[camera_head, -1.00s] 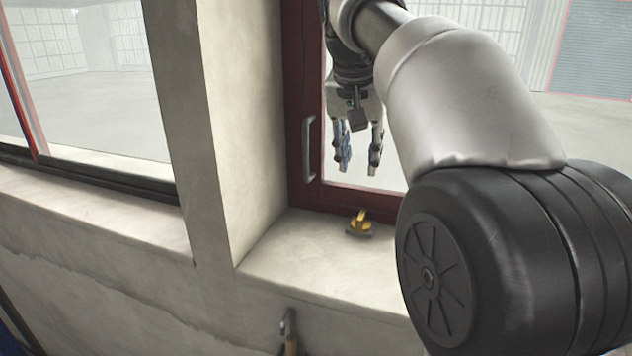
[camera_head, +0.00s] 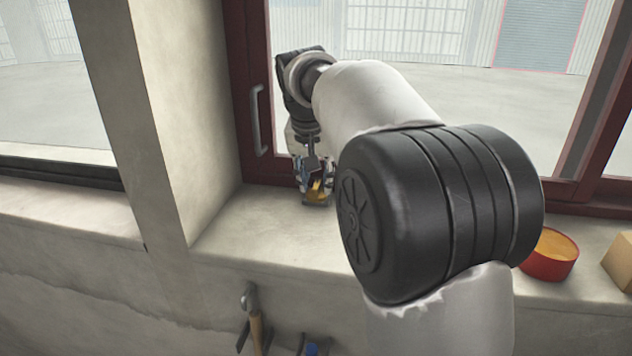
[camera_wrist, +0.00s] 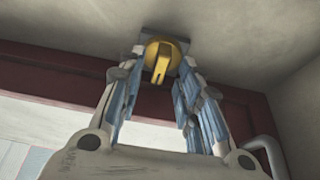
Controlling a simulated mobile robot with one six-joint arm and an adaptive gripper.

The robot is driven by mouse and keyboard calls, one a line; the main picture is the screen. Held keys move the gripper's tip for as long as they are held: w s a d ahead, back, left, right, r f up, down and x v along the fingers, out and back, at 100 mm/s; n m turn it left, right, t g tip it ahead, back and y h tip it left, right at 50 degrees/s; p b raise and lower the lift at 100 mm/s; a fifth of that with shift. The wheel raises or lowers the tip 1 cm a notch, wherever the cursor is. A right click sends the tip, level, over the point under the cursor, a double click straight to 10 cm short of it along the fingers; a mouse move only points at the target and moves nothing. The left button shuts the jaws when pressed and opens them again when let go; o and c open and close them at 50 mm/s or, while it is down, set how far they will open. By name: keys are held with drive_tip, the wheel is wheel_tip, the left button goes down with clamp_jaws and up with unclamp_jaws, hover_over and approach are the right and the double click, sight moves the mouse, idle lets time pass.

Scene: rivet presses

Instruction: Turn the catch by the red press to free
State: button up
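The catch (camera_head: 316,196) is a yellow knob with a raised bar on a small grey plate. It sits on the pale sill at the foot of a dark red window frame (camera_head: 241,70); no press is visible. In the wrist view the catch (camera_wrist: 158,50) lies between my fingertips, its bar pointing toward the wrist camera. My gripper (camera_wrist: 165,62) is open, with one blue-grey finger on each side of the knob. Whether the fingers touch it is unclear. In the head view my gripper (camera_head: 314,184) covers part of the catch.
A grey handle (camera_head: 257,120) is on the frame to the left. A wall pillar (camera_head: 165,130) stands left of the sill. A red bowl (camera_head: 550,256) and a tan box (camera_head: 622,262) are on the sill at right. A hammer (camera_head: 251,310) hangs below.

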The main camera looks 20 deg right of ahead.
drive_tip(key=shift+d+f, duration=0.1)
drive_tip(key=shift+f, duration=0.3)
drive_tip(key=shift+w, duration=0.1)
clamp_jaws()
